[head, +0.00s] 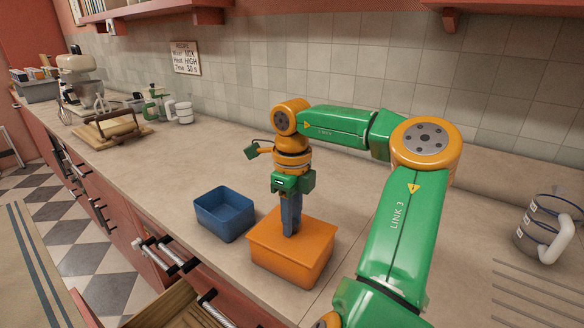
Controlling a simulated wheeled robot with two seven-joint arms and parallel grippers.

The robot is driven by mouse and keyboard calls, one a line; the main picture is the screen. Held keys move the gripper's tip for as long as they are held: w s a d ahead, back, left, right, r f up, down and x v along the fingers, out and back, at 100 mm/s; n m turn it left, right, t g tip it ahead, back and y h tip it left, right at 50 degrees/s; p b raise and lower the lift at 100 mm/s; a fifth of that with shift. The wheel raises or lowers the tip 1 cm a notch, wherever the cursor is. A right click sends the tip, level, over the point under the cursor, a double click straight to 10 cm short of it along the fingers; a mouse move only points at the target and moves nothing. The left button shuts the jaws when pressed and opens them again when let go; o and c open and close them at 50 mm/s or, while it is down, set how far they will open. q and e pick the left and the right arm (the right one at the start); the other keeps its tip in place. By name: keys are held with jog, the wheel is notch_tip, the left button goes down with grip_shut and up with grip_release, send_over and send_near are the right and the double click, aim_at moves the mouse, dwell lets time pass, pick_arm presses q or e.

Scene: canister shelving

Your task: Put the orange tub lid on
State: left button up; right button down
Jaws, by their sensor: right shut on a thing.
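The orange tub (290,268) stands on the counter near its front edge. The orange lid (317,235) lies over the tub's top and covers its opening, with its rim along the tub's upper edge. No clear gap shows between them, but I cannot tell whether the lid is fully seated. My right gripper (291,228) points straight down at the middle of the lid, its fingers shut on the lid. The part of the lid between the fingers is hidden. My left gripper is out of view.
An open, empty-looking blue tub (224,222) stands just left of the orange tub. An open drawer (172,306) sticks out below the counter edge. A glass jug (545,232) stands at the right. A wooden board (108,133) and a mixer (80,75) are far left.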

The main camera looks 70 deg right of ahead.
jog(key=shift+c, duration=0.2)
grip_release()
dwell(0.3)
notch_tip(320, 180, up, 7)
jog(key=p, duration=0.6)
dwell(0.5)
jog(key=shift+f, duration=0.1)
